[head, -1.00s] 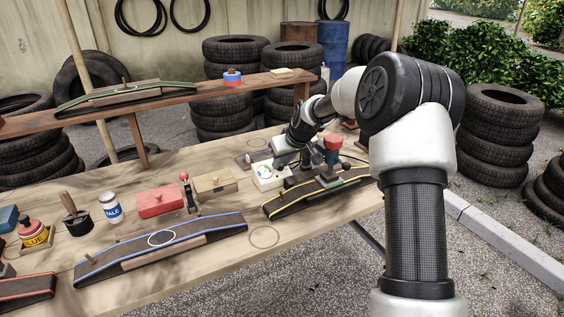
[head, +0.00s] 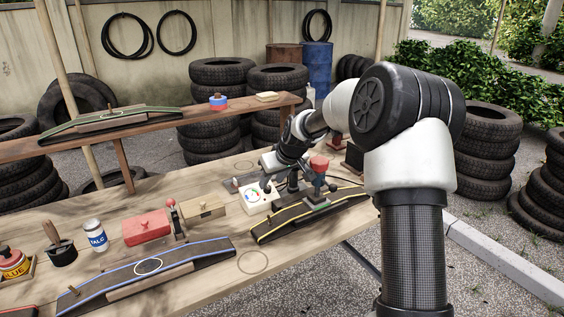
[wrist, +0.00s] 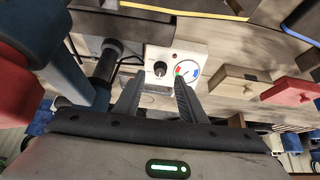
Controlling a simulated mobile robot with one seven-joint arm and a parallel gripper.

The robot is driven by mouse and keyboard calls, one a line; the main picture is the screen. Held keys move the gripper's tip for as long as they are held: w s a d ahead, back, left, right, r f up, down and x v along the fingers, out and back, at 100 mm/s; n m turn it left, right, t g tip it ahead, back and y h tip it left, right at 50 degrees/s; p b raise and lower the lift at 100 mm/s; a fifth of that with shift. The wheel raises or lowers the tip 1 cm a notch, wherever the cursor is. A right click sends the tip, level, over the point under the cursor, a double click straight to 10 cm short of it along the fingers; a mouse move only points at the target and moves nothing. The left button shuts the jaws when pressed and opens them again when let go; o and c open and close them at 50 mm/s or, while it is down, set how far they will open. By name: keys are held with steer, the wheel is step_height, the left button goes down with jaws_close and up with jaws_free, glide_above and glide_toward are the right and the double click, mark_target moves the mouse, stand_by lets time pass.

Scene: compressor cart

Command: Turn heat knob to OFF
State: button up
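The white control box (head: 257,202) stands on the wooden table, beside the yellow-edged tyre strip. In the wrist view the box (wrist: 151,51) shows its face with a dark round heat knob (wrist: 160,69) and a round dial (wrist: 187,72) with red, green and blue marks. My gripper (wrist: 160,82) is open and empty. Its fingers appear on either side of the knob in that view, with the right finger overlapping the dial. I cannot tell whether they touch the knob. In the head view my gripper (head: 271,181) is above and close to the box. The knob's setting is too small to read.
A red-topped hand tool (head: 319,165) stands on the yellow-edged strip (head: 268,230) right of the box. A tan box (head: 203,211) and a red box (head: 146,227) lie to the left. A raised shelf (head: 160,128) runs behind.

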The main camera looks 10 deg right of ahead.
steer(key=p+v, duration=0.2)
steer(key=v, duration=1.1)
steer(key=shift+s+r, duration=0.25)
steer(key=shift+s, duration=0.05)
